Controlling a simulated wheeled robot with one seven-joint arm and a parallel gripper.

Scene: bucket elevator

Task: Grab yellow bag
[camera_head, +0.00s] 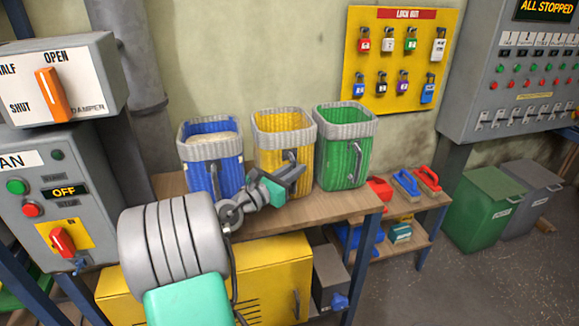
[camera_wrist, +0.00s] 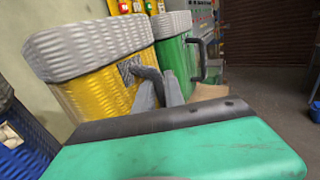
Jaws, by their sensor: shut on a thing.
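The yellow bag (camera_head: 272,150) stands upright on the wooden bench between a blue bag and a green bag. It has a grey rim and a dark handle on its front side. My gripper (camera_head: 295,175) reaches it from the front, with its fingers at the handle. In the wrist view the yellow bag (camera_wrist: 95,92) fills the left side, and my gripper (camera_wrist: 158,88) is shut on its handle (camera_wrist: 140,72). The bag's base is partly hidden by my gripper in the head view.
The blue bag (camera_head: 212,172), with pale contents, stands close on the left. The green bag (camera_head: 343,160) stands close on the right. The wooden bench (camera_head: 335,205) has some bare room at its front right. A yellow lockout board (camera_head: 400,62) hangs on the wall behind.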

